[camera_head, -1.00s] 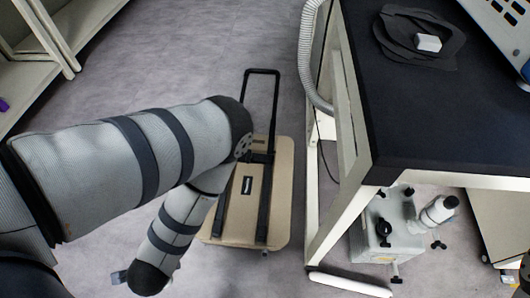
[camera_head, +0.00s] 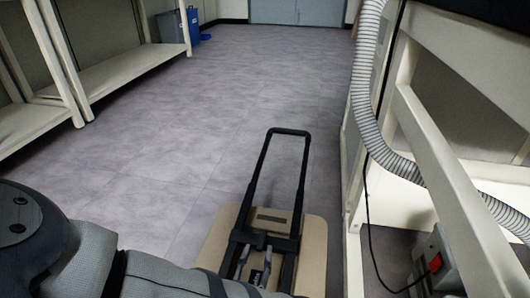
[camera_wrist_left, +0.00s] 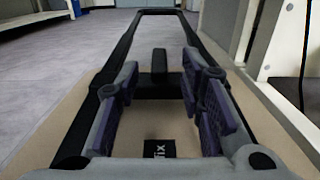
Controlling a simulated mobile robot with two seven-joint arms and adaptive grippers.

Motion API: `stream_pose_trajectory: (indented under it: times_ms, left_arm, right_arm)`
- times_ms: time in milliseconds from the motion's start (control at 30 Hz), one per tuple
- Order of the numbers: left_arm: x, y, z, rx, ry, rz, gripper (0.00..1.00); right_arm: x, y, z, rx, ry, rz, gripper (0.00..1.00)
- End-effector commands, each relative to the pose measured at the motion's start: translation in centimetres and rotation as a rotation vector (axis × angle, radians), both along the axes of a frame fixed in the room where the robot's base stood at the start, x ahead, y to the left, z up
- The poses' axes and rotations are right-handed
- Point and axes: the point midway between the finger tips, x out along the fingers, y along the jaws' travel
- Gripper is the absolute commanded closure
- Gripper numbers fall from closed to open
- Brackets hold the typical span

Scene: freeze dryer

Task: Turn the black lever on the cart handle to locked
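The tan cart (camera_head: 315,240) stands on the floor with its black handle (camera_head: 302,178) raised. In the left wrist view the handle frame (camera_wrist_left: 158,12) runs away from me. A short black lever (camera_wrist_left: 159,62) stands up from the handle's lower crossbar, ahead of my fingers and roughly midway between them. I cannot clearly make out the lever in the head view. My left gripper (camera_head: 256,262) is over the cart near the crossbar. In the wrist view this gripper (camera_wrist_left: 160,110) is open and empty, its dark pads apart. My right gripper is out of view.
A white-framed bench (camera_head: 435,150) stands close on the cart's right, with a ribbed grey hose (camera_head: 364,90) along it. White shelving (camera_head: 130,70) is at the left. A blue bin (camera_head: 190,22) stands far back. The floor beyond the cart is clear.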

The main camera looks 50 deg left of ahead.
Motion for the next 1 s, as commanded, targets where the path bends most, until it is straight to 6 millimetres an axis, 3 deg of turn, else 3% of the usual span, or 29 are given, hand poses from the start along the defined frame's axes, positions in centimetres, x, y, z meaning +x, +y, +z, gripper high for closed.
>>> stream_pose_trajectory:
  times_ms: [233, 567, 733, 1000]
  left_arm:
    - [3.5, 3.0, -0.1, -0.001, 0.0, 0.001, 0.65]
    - [4.2, 3.6, 0.0, -0.002, 0.002, 0.0, 0.65]
    - [4.1, 3.6, -0.1, -0.002, 0.002, 0.0, 0.99]
    - [4.2, 3.5, -0.1, -0.003, 0.001, 0.01, 1.0]
  right_arm:
    - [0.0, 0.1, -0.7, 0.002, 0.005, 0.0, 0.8]
    - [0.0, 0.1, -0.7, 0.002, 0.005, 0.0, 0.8]
    - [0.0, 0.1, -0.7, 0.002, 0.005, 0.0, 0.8]
    - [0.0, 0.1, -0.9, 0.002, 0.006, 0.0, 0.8]
